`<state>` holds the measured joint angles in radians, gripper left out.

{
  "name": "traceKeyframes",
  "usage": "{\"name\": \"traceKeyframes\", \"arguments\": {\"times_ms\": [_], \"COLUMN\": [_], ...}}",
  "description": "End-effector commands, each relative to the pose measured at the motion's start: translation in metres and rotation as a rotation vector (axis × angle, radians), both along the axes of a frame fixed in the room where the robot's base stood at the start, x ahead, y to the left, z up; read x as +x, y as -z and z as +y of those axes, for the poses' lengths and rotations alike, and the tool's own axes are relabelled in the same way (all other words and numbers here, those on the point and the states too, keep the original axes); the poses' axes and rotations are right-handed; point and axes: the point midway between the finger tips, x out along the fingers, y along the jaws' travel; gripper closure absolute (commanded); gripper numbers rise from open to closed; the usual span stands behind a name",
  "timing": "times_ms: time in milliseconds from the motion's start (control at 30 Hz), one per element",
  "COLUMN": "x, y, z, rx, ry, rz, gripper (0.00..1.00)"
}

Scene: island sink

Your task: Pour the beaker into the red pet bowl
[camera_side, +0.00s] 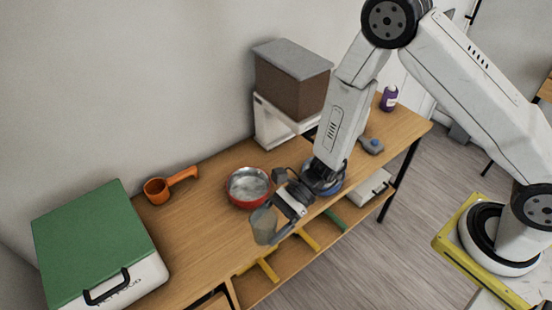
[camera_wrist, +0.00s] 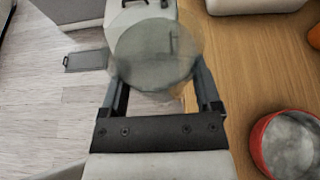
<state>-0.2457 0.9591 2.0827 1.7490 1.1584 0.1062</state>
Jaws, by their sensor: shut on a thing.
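The red pet bowl (camera_side: 249,187) stands on the wooden bench with a grey-white inside. It also shows at the lower right of the wrist view (camera_wrist: 288,145). My gripper (camera_side: 277,223) is shut on a grey see-through beaker (camera_side: 264,226) at the bench's front edge, to the front of the bowl and apart from it. In the wrist view the beaker (camera_wrist: 157,52) sits between the two fingers and looks roughly upright. I cannot tell what is in it.
An orange cup with a handle (camera_side: 157,190) stands at the back left. A box with a green lid (camera_side: 90,240) fills the left end. A brown box on a white stand (camera_side: 290,85) is behind the bowl. A purple bottle (camera_side: 389,98) is farther right.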

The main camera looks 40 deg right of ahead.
Motion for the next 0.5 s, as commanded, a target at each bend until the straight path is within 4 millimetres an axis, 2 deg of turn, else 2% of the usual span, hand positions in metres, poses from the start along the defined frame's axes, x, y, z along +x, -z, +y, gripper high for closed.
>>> {"name": "traceKeyframes", "arguments": {"times_ms": [500], "x": [0.0053], "y": [0.0043], "z": [0.0025], "rx": [0.004], "ry": [0.031], "rz": [0.002], "gripper": [0.8]}}
